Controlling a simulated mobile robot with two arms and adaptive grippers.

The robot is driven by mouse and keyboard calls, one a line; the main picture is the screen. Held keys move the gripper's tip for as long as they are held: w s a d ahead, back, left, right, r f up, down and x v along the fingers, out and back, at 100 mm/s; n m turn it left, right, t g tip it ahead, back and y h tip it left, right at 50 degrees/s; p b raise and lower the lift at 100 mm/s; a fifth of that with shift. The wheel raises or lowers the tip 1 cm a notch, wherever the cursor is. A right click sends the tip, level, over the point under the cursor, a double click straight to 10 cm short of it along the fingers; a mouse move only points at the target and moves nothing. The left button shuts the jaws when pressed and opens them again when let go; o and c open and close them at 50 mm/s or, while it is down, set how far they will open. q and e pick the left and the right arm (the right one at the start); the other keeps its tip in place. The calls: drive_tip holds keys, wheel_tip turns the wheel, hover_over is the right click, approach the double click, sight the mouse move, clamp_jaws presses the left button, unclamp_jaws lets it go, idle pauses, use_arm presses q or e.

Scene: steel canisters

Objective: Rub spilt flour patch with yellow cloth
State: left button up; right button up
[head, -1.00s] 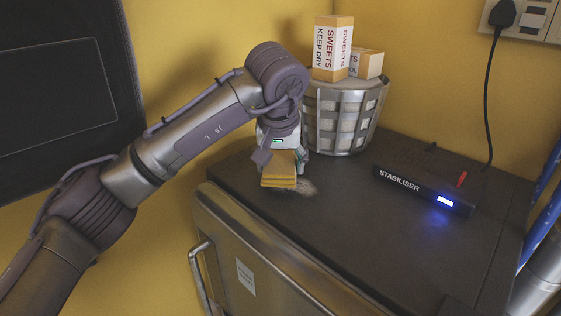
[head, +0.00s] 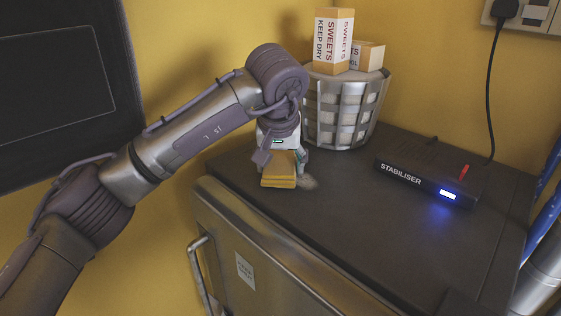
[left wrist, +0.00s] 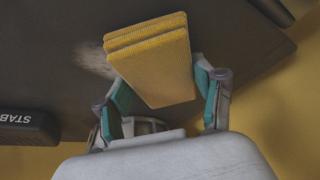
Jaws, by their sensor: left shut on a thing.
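The yellow cloth (head: 279,171), folded into several layers, is held in my left gripper (head: 281,157) over the dark cabinet top. In the left wrist view the cloth (left wrist: 152,62) sits between the two teal-padded fingers of my left gripper (left wrist: 165,97). The pale flour patch (head: 308,183) shows just right of the cloth's lower edge; the cloth hides part of it. In the left wrist view the smear (left wrist: 97,66) shows beside the cloth. I cannot tell whether the cloth touches the surface. My right gripper is not in view.
A steel basket canister (head: 340,135) bearing two sweets boxes (head: 334,40) stands behind the gripper. A black stabiliser box (head: 428,183) with a lit display sits at right, its cable rising to a wall socket. The cabinet top (head: 380,235) is clear in front.

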sight(296, 171)
use_arm(q)
drive_tip(key=shift+f, duration=0.1)
drive_tip(key=shift+s+d, duration=0.25)
drive_tip(key=shift+s+d+b, duration=0.45)
drive_tip(key=shift+s+d, duration=0.75)
drive_tip(key=shift+s+d+f+b, duration=0.2)
drive_tip(key=shift+s+d+b, duration=0.25)
drive_tip(key=shift+s+d, duration=0.95)
drive_tip(key=shift+r, duration=0.1)
drive_tip(key=shift+w+a, duration=0.1)
drive_tip(key=shift+a, duration=0.05)
drive_tip(key=shift+w+a+r, duration=0.1)
drive_tip(key=shift+w+a, duration=0.55)
drive_tip(key=shift+w, duration=0.05)
drive_tip(key=shift+w+a+p, duration=0.35)
drive_tip(key=shift+w+a, duration=1.65)
drive_tip(key=shift+a, duration=0.05)
